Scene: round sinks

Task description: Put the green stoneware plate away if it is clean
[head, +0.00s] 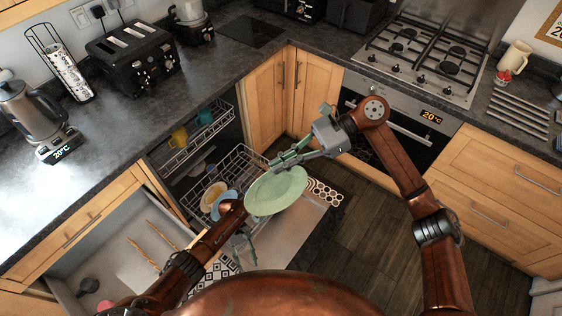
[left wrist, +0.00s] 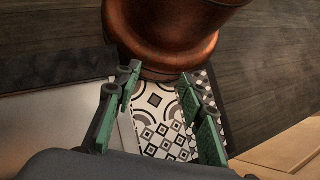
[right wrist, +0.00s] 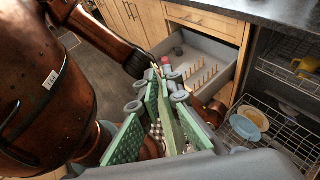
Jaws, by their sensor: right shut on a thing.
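The green plate (head: 276,192) is held by its far edge in my right gripper (head: 292,158), above the open dishwasher door. The face in the head view looks evenly pale green with no clear stains; its other face is hidden. In the right wrist view the plate (right wrist: 170,118) shows nearly edge-on between the fingers. My left gripper (head: 241,243) is below the plate, low near the patterned mat. The left wrist view shows its fingers (left wrist: 160,90) apart with nothing between them.
The open dishwasher's lower rack (head: 222,180) holds a yellow plate and blue dishes; its upper rack (head: 196,137) holds yellow and teal cups. An open drawer (head: 120,245) with wooden pegs is at the left. Counters (head: 95,130) and an oven (head: 400,125) surround me.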

